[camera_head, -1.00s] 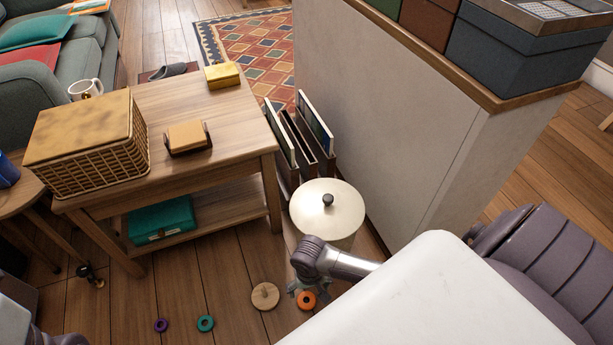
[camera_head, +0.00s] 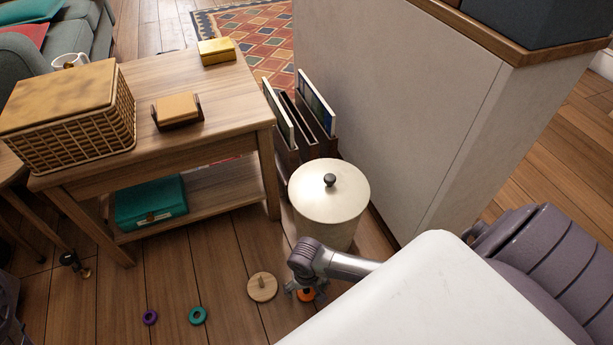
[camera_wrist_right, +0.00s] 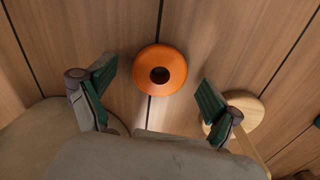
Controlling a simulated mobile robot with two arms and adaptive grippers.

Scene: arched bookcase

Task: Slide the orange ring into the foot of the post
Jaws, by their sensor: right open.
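The orange ring (camera_head: 306,296) lies on the wooden floor, partly covered by my right gripper (camera_head: 304,289) in the head view. In the right wrist view the ring (camera_wrist_right: 160,54) lies flat with its hole showing, ahead of and between the spread fingers of my right gripper (camera_wrist_right: 156,76). That gripper is open and empty. The post is a short wooden peg on a round base (camera_head: 262,288), just left of the gripper in the head view. In the right wrist view the post's base (camera_wrist_right: 247,108) is partly behind the right-hand finger. My left gripper is not in view.
A purple ring (camera_head: 150,317) and a teal ring (camera_head: 198,316) lie on the floor left of the post. A cream lidded bin (camera_head: 330,205) stands close behind my right gripper. A wooden side table (camera_head: 225,115) stands behind left. Floor between the rings and table is clear.

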